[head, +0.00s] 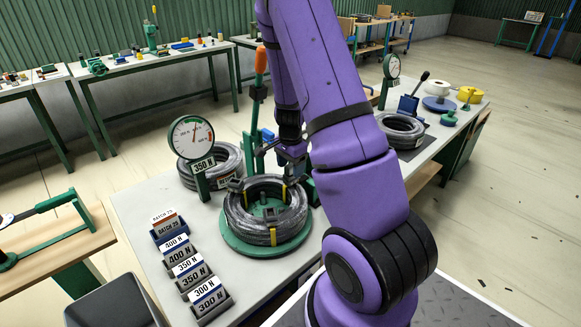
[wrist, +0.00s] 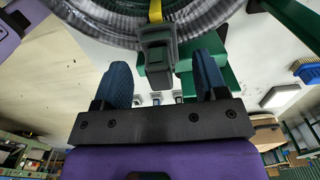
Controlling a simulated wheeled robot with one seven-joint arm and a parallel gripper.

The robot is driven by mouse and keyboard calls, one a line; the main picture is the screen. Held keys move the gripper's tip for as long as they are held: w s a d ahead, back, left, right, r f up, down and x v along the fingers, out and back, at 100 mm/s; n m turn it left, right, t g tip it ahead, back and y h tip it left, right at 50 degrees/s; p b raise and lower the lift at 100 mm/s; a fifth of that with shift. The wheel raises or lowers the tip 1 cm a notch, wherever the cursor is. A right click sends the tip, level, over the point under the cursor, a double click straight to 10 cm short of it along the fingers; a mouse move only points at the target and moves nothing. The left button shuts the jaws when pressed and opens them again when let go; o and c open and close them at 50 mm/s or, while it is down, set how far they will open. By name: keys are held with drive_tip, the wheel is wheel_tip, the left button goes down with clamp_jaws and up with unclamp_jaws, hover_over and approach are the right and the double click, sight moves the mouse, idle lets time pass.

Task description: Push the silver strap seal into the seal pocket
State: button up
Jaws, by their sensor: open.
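A black hose coil (head: 265,208) lies on a round green stand (head: 228,240), with yellow straps (head: 273,236) around it. My gripper (head: 292,155) is over the coil's far side, its fingers apart. In the wrist view, a grey block (wrist: 157,48) sits at the end of a yellow strap (wrist: 155,12) on the coil. It lies in front of and between the open blue fingertips (wrist: 163,66), with no clear contact. I cannot tell whether this block is the silver strap seal or its pocket; the other is not clearly made out. A green block (wrist: 215,75) is partly behind the right finger.
A round gauge (head: 192,137) marked 350 N stands left of the coil. An orange-handled lever (head: 260,62) rises behind it. Labelled blocks (head: 194,275) line the bench's left front. Another coil (head: 402,130) lies to the right. Bare bench top (head: 135,208) shows at left.

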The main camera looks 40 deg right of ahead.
drive_tip(key=shift+r, duration=2.05)
wheel_tip(320, 180, up, 11)
idle(0.4)
drive_tip(key=shift+f, duration=0.15)
idle(0.7)
drive_tip(key=s+a+r+n+t+y, duration=0.1)
drive_tip(key=s+a+r+n, duration=0.25)
drive_tip(key=a+r, duration=0.3)
drive_tip(key=s+a+r+n+t, duration=0.2)
drive_tip(key=s+a+r+n, duration=0.1)
drive_tip(key=a+r+n, duration=0.3)
drive_tip(key=s+a+r+n+t, duration=0.1)
drive_tip(key=s+a+r+n, duration=0.2)
drive_tip(key=s, duration=0.4)
drive_tip(key=s+a+r+n+t+h, duration=0.1)
drive_tip(key=s+a+r+n, duration=0.2)
drive_tip(key=s+a+n, duration=0.3)
drive_tip(key=shift+s+a+r, duration=0.35)
drive_tip(key=shift+a, duration=0.7)
